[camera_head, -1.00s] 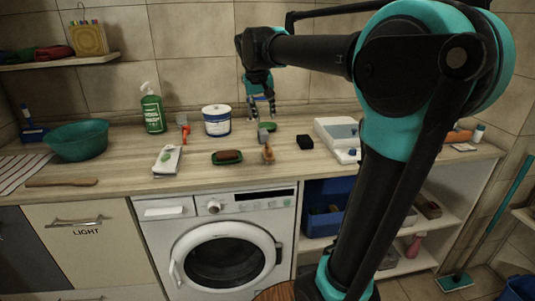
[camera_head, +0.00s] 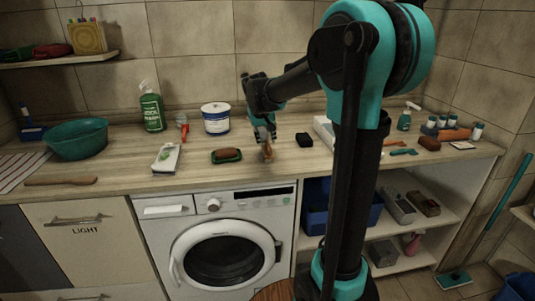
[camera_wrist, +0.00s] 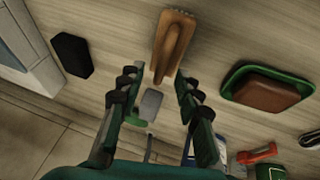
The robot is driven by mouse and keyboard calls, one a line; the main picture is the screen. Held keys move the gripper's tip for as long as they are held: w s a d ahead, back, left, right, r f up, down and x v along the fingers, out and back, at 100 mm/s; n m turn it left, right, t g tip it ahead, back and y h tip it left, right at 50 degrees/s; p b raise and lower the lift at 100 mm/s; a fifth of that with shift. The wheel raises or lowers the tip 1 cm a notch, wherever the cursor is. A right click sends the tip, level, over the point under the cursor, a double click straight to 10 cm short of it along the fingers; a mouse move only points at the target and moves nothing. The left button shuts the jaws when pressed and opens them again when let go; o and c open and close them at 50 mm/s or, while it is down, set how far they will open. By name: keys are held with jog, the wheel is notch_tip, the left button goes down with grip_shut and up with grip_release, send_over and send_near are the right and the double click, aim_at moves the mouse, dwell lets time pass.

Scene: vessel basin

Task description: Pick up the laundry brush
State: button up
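The laundry brush, which I take to be the brown wooden piece with a raised handle (camera_head: 267,153), lies on the counter near its front edge. In the wrist view the brush (camera_wrist: 173,42) lies just beyond my fingertips, apart from them. My gripper (camera_wrist: 157,80) is open and empty, with one finger on each side of the view. In the head view my gripper (camera_head: 266,132) points down, low over the counter, just behind the brush. A small grey block (camera_wrist: 152,103) and a green item (camera_wrist: 133,116) show between the fingers.
A green dish with a brown bar (camera_head: 227,155) lies left of the brush. A black block (camera_head: 304,140) lies to its right. A white tub (camera_head: 216,118), green bottle (camera_head: 152,108) and teal basin (camera_head: 77,140) stand farther left. The front counter edge is close.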

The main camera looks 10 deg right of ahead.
aim_at(267, 142)
jog(key=shift+w+d+f, duration=0.1)
jog(key=shift+w+f, duration=0.1)
jog(key=shift+f, duration=0.35)
grip_shut()
notch_tip(267, 142, up, 20)
dwell(0.6)
jog(key=c, duration=0.7)
grip_release()
grip_shut()
